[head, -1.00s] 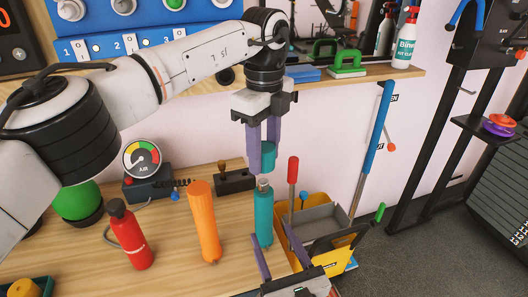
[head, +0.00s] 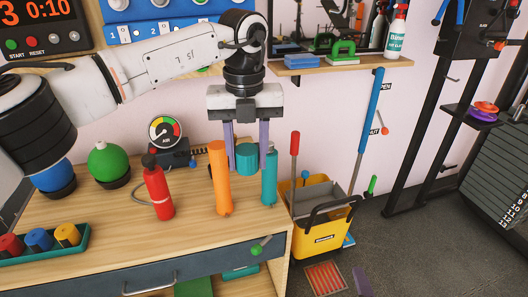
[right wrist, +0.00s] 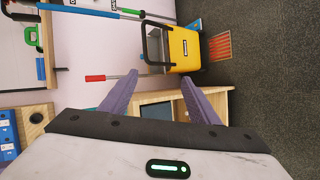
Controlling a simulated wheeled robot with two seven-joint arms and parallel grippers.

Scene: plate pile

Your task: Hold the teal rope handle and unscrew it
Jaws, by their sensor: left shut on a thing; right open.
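The teal handle (head: 269,180) stands upright near the right end of the wooden bench, with a grey neck at its top. My left gripper (head: 246,160) points down behind and left of it. It is shut on a short teal cylinder (head: 247,158), which shows between the orange handle and the teal handle. I cannot tell whether this cylinder touches the bench. My right gripper (right wrist: 160,88) is open and empty in the right wrist view. In the head view only a purple fingertip (head: 362,282) of it shows at the bottom.
An orange handle (head: 220,178) and a red bottle (head: 158,193) stand left of the teal handle. A gauge (head: 165,131) is behind them. A tray with coloured knobs (head: 45,245) lies at left. A yellow bucket (head: 318,240) stands right of the bench (head: 130,240).

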